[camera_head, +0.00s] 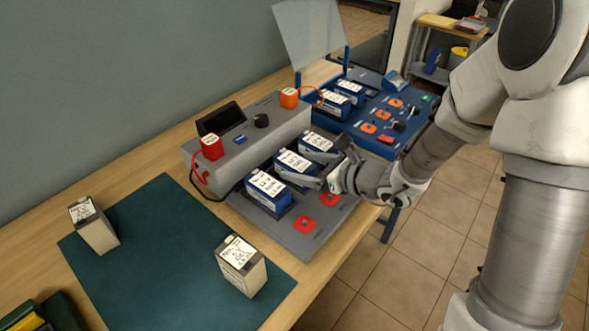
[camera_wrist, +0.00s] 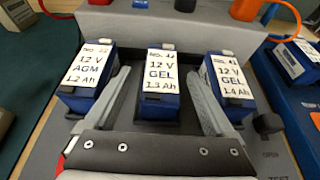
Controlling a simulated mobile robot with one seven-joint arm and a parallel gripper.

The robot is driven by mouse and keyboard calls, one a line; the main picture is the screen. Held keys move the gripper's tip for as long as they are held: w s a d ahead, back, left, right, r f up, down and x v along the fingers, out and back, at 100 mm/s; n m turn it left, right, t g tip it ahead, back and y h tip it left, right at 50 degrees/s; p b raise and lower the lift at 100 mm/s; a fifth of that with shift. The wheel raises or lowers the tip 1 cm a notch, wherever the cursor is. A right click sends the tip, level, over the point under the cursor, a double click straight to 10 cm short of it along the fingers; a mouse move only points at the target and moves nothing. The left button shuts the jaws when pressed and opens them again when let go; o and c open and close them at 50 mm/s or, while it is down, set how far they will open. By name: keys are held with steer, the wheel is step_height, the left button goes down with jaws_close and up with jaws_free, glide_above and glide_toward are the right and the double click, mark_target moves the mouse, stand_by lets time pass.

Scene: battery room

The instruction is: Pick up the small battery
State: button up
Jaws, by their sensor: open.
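Three small blue batteries with white labels stand in a row on a grey bench unit. In the wrist view, the middle battery (camera_wrist: 163,85) reads 12 V GEL 1.3 Ah, the left battery (camera_wrist: 92,75) 12 V AGM 1.2 Ah and the right battery (camera_wrist: 228,80) 12 V GEL 1.4 Ah. The middle battery also shows in the head view (camera_head: 296,162). My gripper (camera_wrist: 158,76) is open and empty, one finger on each side of the middle battery, in the gaps to its neighbours. I cannot tell whether either finger touches a battery.
The grey unit (camera_head: 252,128) carries a red terminal block (camera_head: 211,147) and an orange one (camera_head: 289,98) with wires. Two beige batteries (camera_head: 92,225) (camera_head: 241,265) stand on a green mat (camera_head: 165,262). A blue unit (camera_head: 375,110) with more batteries lies beyond.

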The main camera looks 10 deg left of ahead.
steer(key=shift+x, duration=1.5)
steer(key=shift+d, duration=0.1)
jaws_close()
